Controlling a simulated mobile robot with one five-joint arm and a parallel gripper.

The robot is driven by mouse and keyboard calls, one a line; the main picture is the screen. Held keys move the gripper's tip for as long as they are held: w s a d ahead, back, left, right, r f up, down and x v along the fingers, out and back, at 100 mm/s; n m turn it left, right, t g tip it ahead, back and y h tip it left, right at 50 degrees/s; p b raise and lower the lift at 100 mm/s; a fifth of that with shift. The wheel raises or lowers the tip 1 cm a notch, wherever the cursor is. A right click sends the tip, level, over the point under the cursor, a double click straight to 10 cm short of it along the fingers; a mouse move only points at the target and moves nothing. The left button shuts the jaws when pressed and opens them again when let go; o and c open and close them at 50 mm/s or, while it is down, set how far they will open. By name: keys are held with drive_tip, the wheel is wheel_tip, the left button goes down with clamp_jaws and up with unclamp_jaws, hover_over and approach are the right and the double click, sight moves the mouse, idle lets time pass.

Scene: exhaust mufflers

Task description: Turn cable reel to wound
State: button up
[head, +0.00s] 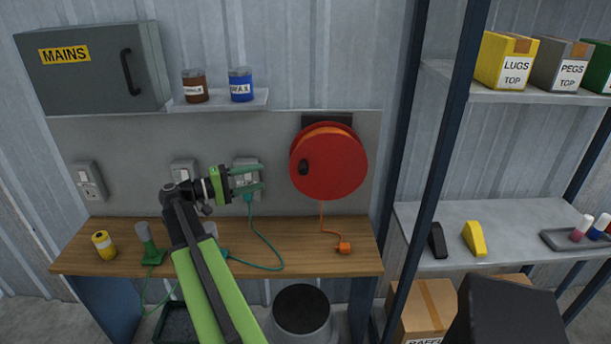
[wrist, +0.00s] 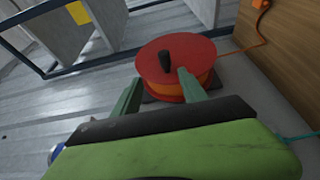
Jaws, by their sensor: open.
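The red cable reel (head: 335,168) is mounted on the grey wall panel, right of my gripper. Its black crank knob (head: 304,167) sits at the left side of its face. An orange cable (head: 321,212) hangs from the reel down to an orange plug (head: 344,248) on the bench. My gripper (head: 262,178) is open and empty, pointing right toward the reel and apart from the knob in the head view. In the wrist view the reel (wrist: 178,66) and its knob (wrist: 167,52) show beyond the two green fingers (wrist: 158,88).
A wooden bench (head: 300,260) runs below the panel. Sockets (head: 247,163) with a green cable (head: 262,238) are behind my gripper. A small shelf (head: 220,101) holds two jars above. A dark rack post (head: 420,170) stands right of the reel.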

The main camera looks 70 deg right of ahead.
sight(300, 169)
drive_tip(key=x, duration=1.7)
drive_tip(key=shift+s+f, duration=0.15)
drive_tip(key=shift+c, duration=0.2)
clamp_jaws()
idle(0.4)
drive_tip(key=shift+a+f, duration=0.15)
drive_tip(key=shift+a, duration=0.1)
drive_tip(key=shift+s+d+b, duration=0.1)
drive_tip(key=shift+s+b, duration=0.05)
drive_tip(key=shift+b, duration=0.3)
